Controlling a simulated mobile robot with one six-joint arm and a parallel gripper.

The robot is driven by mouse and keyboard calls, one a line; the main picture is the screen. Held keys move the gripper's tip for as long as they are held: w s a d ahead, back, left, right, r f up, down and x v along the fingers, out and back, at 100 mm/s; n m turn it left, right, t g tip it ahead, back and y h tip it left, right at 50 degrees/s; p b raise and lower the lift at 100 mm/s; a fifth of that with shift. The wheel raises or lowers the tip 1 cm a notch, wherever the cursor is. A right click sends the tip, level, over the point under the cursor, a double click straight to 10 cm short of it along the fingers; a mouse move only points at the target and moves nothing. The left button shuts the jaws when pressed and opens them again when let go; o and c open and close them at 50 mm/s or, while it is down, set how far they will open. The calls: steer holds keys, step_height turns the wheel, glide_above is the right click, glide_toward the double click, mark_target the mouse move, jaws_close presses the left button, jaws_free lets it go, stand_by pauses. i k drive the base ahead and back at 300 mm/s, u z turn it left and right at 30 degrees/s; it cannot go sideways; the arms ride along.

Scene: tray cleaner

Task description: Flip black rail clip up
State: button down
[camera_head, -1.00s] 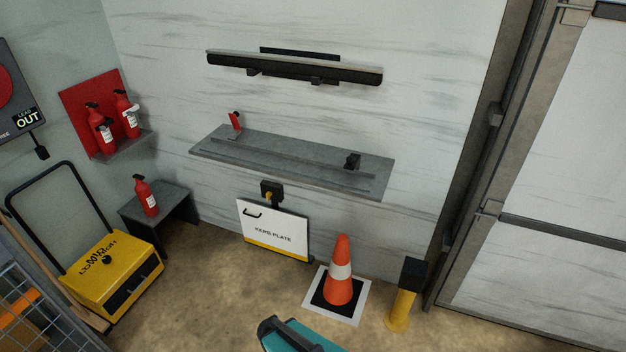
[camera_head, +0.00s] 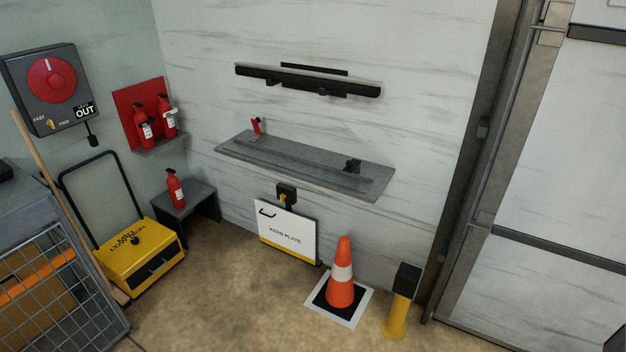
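A small black rail clip (camera_head: 352,166) sits at the right end of the grey wall shelf (camera_head: 235,150), by the long raised rail (camera_head: 305,160) along it. It looks low and compact, but is too small to tell its exact position. A red clip (camera_head: 256,126) stands upright at the shelf's left end. My gripper is not in view.
A dark bar (camera_head: 310,82) is on the wall above the shelf. Below are a white kerb plate (camera_head: 287,235), an orange cone (camera_head: 342,275) and a yellow post (camera_head: 399,312). A yellow cart (camera_head: 140,262) and mesh cage (camera_head: 55,300) stand left. Floor in front is open.

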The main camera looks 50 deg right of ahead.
mark_target(352, 169)
steer(key=z, duration=0.5)
steer(key=i, duration=1.15)
steer(key=u, duration=0.25)
steer(key=k, duration=0.9)
steer(key=z, duration=0.15)
steer(key=i, duration=0.3)
steer(key=u, duration=0.05)
